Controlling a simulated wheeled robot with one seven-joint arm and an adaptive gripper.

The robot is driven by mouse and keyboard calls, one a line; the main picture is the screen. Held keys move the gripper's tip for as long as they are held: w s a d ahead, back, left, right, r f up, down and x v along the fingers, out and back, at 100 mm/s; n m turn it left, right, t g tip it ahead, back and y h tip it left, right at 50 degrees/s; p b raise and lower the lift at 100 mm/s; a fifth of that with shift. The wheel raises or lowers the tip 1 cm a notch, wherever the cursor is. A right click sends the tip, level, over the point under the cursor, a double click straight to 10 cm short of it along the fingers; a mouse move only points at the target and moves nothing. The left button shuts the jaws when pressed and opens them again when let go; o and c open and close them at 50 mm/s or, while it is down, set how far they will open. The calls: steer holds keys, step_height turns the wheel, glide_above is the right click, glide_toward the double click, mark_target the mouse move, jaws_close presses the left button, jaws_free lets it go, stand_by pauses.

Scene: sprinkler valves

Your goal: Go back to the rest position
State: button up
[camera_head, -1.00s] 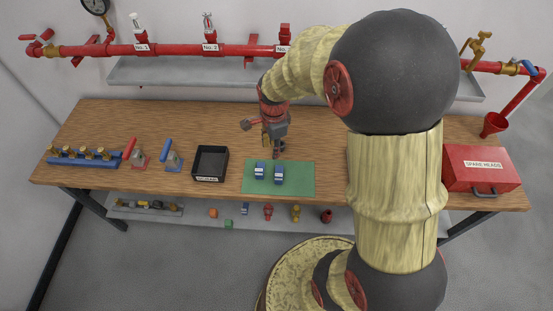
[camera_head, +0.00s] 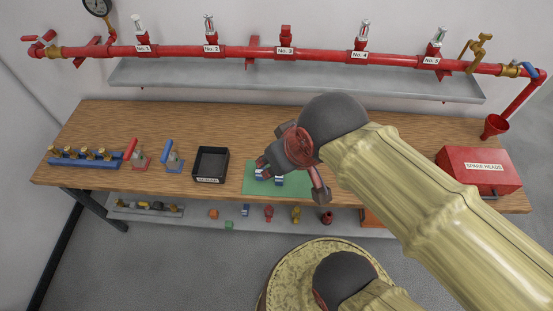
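My gripper (camera_head: 292,177) is over the green mat (camera_head: 250,186) on the workbench. Its two fingers are spread wide apart, and nothing shows between them.
A black tray (camera_head: 197,178), red-handled and blue-handled tools (camera_head: 172,158) and a blue rack (camera_head: 80,162) stand left on the wooden bench (camera_head: 110,120). A red spare heads box (camera_head: 480,168) stands right. A red pipe (camera_head: 180,49) with numbered heads runs behind, above a grey shelf.

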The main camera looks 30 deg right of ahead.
step_height(320, 180, down, 9)
steer(key=b, duration=0.8)
steer(key=shift+r+b, duration=0.15)
steer(key=shift+b, duration=0.15)
